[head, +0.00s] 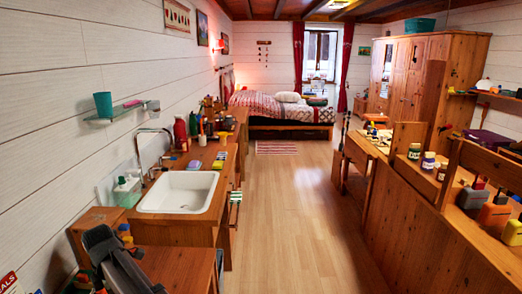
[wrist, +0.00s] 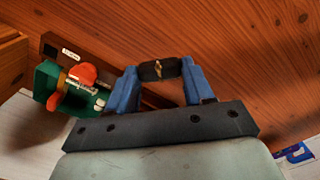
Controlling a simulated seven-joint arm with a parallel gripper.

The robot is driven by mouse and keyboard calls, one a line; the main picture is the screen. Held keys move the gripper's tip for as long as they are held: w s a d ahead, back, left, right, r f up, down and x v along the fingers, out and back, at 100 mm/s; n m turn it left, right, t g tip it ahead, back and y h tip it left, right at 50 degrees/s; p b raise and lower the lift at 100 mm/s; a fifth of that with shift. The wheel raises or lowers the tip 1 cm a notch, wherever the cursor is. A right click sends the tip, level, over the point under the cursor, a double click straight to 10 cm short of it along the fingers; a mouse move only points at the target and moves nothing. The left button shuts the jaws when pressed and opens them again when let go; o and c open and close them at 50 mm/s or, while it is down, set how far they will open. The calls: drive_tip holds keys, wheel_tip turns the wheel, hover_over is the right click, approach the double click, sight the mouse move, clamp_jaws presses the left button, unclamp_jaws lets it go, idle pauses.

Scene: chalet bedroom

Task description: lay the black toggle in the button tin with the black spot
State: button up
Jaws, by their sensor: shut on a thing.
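My gripper (wrist: 159,72) has two blue fingers and shows in the wrist view. It is shut on the black toggle (wrist: 148,72), a short dark cylinder with a small gold-coloured fleck at its middle. The toggle lies crosswise between the fingertips, with brown wooden boards behind it. I cannot tell how far it is from the wood. My dark arm (head: 118,262) shows at the lower left of the head view, where the toggle cannot be made out. I cannot make out a button tin with a black spot in either view.
In the wrist view, a green object (wrist: 46,82) with an orange-red part stands left of the fingers, beside a dark strip with a white label (wrist: 70,54). The head view shows a white sink (head: 180,192), a wooden counter on the right (head: 425,215), and clear floor between.

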drive_tip(key=m, duration=0.5)
drive_tip(key=shift+s+d+m, duration=0.3)
drive_tip(key=shift+d+m, duration=0.05)
drive_tip(key=shift+m, duration=0.05)
drive_tip(key=w+d+m, duration=0.5)
drive_tip(key=d+m, duration=0.2)
drive_tip(key=d, duration=1.2)
drive_tip(key=w+d+m, duration=0.4)
drive_tip(key=d+m, duration=0.3)
drive_tip(key=d, duration=1.2)
drive_tip(key=w+d+m, duration=0.5)
drive_tip(key=d+m, duration=0.3)
drive_tip(key=d, duration=1.2)
drive_tip(key=s+a+n, duration=0.2)
drive_tip(key=s+a, duration=0.2)
drive_tip(key=a, duration=0.8)
drive_tip(key=s+a+n, duration=0.3)
drive_tip(key=a, duration=0.8)
drive_tip(key=s+a+n, duration=0.2)
drive_tip(key=s+a, duration=0.2)
drive_tip(key=a, duration=0.8)
drive_tip(key=s+a+n, duration=0.5)
drive_tip(key=s+a, duration=0.7)
drive_tip(key=s, duration=0.3)
drive_tip(key=s+a+n, duration=0.6)
drive_tip(key=s+a, duration=0.6)
drive_tip(key=s, duration=0.3)
drive_tip(key=shift+a, duration=0.4)
